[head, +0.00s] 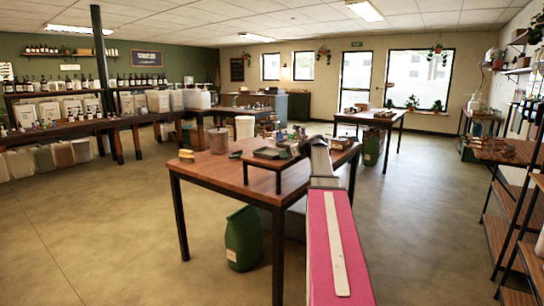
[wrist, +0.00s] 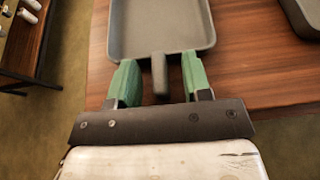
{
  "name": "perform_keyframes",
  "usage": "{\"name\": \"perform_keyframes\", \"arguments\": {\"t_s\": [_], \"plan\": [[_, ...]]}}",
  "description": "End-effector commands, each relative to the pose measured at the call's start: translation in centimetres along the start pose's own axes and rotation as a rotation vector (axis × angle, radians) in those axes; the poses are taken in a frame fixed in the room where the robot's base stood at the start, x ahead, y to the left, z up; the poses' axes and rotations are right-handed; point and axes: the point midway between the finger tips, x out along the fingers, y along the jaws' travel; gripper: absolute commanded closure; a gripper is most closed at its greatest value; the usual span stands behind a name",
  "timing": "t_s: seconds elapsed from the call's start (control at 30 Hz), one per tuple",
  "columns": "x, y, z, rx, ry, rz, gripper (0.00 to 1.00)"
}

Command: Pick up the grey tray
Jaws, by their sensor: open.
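The grey tray (wrist: 160,24) is shallow, with a raised rim and a short handle that points toward me in the wrist view. Its far end is cut off by the top of the picture. My gripper (wrist: 158,74) is open, with one green finger on each side of the handle and a gap on both sides. In the head view a dark grey tray (head: 268,153) lies on a small low stand on the wooden table; I cannot tell for sure that it is the same tray. My arm partly hides that area.
Another dark tray (wrist: 303,14) lies at the upper right in the wrist view. A brown tub (head: 218,141) and yellow items (head: 187,155) stand on the wooden table (head: 205,169). A green sack (head: 243,238) is beneath it. Open floor lies to the left.

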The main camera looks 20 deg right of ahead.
Motion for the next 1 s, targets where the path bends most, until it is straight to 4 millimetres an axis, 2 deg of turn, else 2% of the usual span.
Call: {"name": "perform_keyframes", "arguments": {"t_s": [0.03,0.17,0.2,0.67,0.77,0.93,1.0], "plan": [[0.0,0.0,0.0,0.000,0.000,0.000,0.55],[0.0,0.0,0.0,0.000,0.000,0.000,0.98],[0.0,0.0,0.0,0.000,0.000,0.000,1.00],[-0.2,0.0,0.6,0.000,-0.001,0.001,1.00],[-0.6,0.0,1.4,0.000,-0.001,0.000,1.00],[-1.6,-0.1,4.0,-0.001,-0.002,-0.001,1.00],[-1.6,1.9,4.9,-0.003,-0.002,0.002,1.00]]}}
